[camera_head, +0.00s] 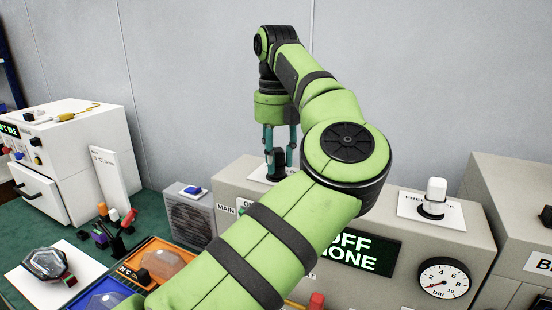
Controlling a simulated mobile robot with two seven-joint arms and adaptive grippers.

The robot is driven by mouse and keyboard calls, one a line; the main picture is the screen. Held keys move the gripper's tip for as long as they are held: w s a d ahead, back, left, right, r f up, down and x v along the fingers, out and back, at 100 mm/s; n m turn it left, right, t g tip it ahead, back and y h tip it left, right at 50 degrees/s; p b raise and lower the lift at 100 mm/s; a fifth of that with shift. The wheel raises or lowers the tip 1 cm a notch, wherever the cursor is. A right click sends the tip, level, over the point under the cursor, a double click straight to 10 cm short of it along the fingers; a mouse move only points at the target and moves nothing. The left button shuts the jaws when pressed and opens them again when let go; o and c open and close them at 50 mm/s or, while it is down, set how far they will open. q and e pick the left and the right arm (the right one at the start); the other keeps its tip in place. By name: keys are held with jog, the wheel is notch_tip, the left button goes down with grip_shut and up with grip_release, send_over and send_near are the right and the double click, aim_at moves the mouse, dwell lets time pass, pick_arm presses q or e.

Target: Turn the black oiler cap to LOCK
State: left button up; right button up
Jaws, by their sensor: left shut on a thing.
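My left gripper (278,158) points straight down over the left part of a grey box, its teal fingers shut on a small black cap (276,169). This looks like the black oiler cap; it sits on a white label plate (260,173) on the box top. My arm hides most of the plate, so its words and the cap's turn position cannot be read. A white cap (435,196) with a black base stands upright on another plate (413,208) at the right, lettered partly like FREE and LOCK. My right gripper is not in view.
The grey box (480,248) carries a green-lit display (362,249) and a bar gauge (443,279). A white oven-like unit (75,150), a fan box (190,216), marker-like tools (116,226) and lamp trays (160,252) are at the left. My arm crosses the middle.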

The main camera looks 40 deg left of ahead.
aim_at(276, 149)
pick_arm(q)
jog(key=shift+d+f+m, duration=0.1)
jog(key=shift+f+m, duration=0.3)
jog(key=shift+m, duration=0.1)
grip_shut()
jog(key=o, duration=1.2)
grip_release()
jog(key=shift+r, duration=0.1)
notch_tip(276, 149, up, 10)
jog(key=shift+f, duration=0.2)
jog(key=shift+w+r, duration=0.15)
jog(key=shift+r, duration=1.1)
jog(key=shift+f, duration=0.1)
